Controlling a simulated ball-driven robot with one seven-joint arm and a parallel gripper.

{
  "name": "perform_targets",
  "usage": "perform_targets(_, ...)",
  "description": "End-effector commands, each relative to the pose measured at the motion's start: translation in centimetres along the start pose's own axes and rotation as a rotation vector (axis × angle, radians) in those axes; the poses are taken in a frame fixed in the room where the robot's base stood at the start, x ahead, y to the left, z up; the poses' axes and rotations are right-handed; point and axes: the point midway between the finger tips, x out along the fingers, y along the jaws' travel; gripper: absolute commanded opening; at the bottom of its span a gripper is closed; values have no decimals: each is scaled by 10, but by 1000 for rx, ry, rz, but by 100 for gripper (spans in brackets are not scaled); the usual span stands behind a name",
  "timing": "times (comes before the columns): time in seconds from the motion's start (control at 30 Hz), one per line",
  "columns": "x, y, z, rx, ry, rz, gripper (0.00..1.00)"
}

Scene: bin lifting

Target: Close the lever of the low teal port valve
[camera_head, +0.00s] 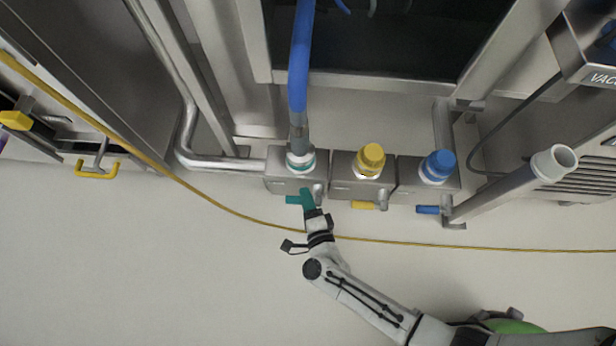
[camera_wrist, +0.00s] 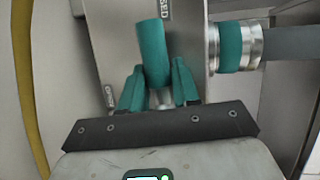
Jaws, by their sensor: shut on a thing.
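The teal port valve (camera_head: 282,183) is the left block of a row of three, with a teal collar and a blue hose on top. Its teal lever (camera_head: 292,199) sticks out to the left at the block's front. My gripper (camera_head: 309,200) reaches it from below and is shut on it. In the wrist view the lever (camera_wrist: 152,50) stands between the two teal fingers of my gripper (camera_wrist: 158,88), its rounded end toward the top. An "OPEN" label shows left of the fingers and a partly hidden label ending in "ED" above. The lever's pivot is mostly hidden.
Valves with a yellow cap (camera_head: 371,159) and a blue cap (camera_head: 438,165) stand to the right, with a yellow lever (camera_head: 363,205) and a blue lever (camera_head: 428,210). A yellow cable (camera_head: 240,214) crosses the floor by my gripper. The front floor (camera_head: 130,260) is clear.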

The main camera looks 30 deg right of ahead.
Motion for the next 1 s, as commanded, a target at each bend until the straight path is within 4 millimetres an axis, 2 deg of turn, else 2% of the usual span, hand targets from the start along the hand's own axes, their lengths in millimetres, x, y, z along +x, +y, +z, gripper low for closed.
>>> perform_targets(0.7, -4, -1, -1, 72, -15, -28, 0)
perform_targets(0.73, -4, -1, -1, 72, -15, -28, 32)
perform_targets(0.93, -4, -1, -1, 70, -15, -28, 51)
perform_targets(1.0, -4, -2, -1, 70, -15, -28, 52)
